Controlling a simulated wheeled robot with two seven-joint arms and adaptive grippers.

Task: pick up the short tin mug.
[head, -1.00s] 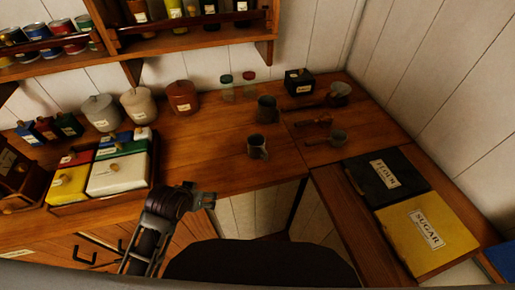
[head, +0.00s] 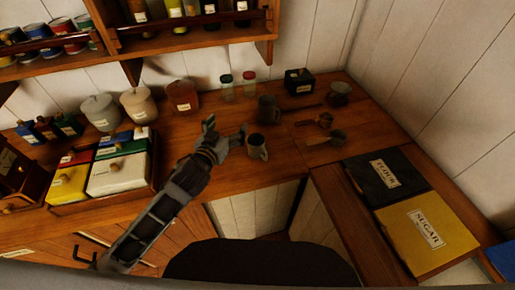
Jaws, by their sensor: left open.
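The short tin mug (head: 258,152) stands upright on the wooden counter (head: 215,178), near its front edge, with its handle to the right. A second, taller-looking grey mug (head: 267,110) stands behind it. My left gripper (head: 227,129) is open and empty, just left of the short mug. Its right finger is close to the mug's rim on the left side; I cannot tell whether they touch. My right gripper is not in view.
Wooden-handled scoops (head: 320,121) lie right of the mugs. Red-lidded (head: 249,86) and green-lidded (head: 227,88) jars and a dark box (head: 299,82) stand behind. A reddish-brown canister (head: 183,97) stands behind the gripper. A shelf (head: 200,35) overhangs the back left.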

